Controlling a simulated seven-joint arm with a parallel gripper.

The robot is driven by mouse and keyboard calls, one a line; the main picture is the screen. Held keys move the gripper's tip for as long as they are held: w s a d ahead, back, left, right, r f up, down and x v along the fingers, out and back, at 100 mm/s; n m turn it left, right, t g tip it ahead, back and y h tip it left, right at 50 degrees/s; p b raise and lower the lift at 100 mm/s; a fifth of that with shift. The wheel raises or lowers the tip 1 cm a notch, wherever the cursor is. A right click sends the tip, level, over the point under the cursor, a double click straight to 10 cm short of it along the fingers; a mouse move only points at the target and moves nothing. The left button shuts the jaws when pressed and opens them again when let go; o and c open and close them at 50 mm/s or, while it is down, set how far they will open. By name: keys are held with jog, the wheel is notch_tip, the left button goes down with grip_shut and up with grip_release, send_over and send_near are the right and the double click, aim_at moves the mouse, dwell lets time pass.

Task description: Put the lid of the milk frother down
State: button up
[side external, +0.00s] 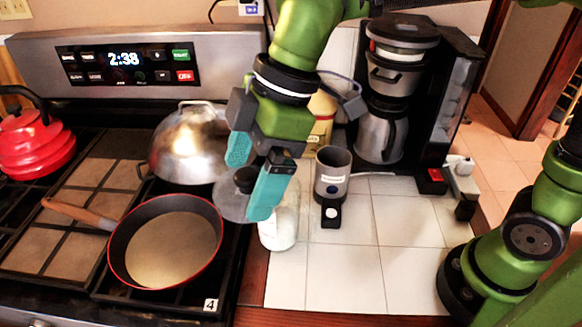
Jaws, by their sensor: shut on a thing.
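The milk frother (333,178) is a grey open-topped cup standing upright on the white tiled counter, with a small black base part in front. The lid (231,205) is a grey disc with a black knob. My gripper (247,188), with teal fingers, is shut on the lid's knob and holds it left of the frother, near the edge between stove and counter. The right finger hides part of the lid. The lid appears to be above the surface, but its exact height cannot be told.
A white jar (280,228) stands just below and right of my gripper. A red-rimmed pan (165,245) and a metal domed pot (190,150) are on the stove at left. A coffee maker (450,95) stands behind the frother. The front counter tiles (345,280) are clear.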

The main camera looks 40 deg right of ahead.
jog(key=shift+s+a+f+n, duration=0.2)
jog(key=shift+s+a+n, duration=0.05)
jog(key=shift+s+a, duration=0.2)
jog(key=shift+s+a+f+n, duration=0.15)
jog(key=shift+s+a+n, duration=0.1)
jog(key=shift+s+a, duration=0.15)
notch_tip(320, 180, down, 21)
jog(key=shift+r, duration=0.15)
jog(key=shift+w+f, duration=0.1)
jog(key=shift+f, duration=2.3)
jog(key=shift+f, duration=0.1)
jog(key=o, duration=0.6)
jog(key=shift+o, duration=0.3)
jog(key=shift+r, duration=0.2)
jog(key=v, duration=1.1)
jog(key=shift+d+r, duration=0.2)
jog(key=shift+r, duration=0.2)
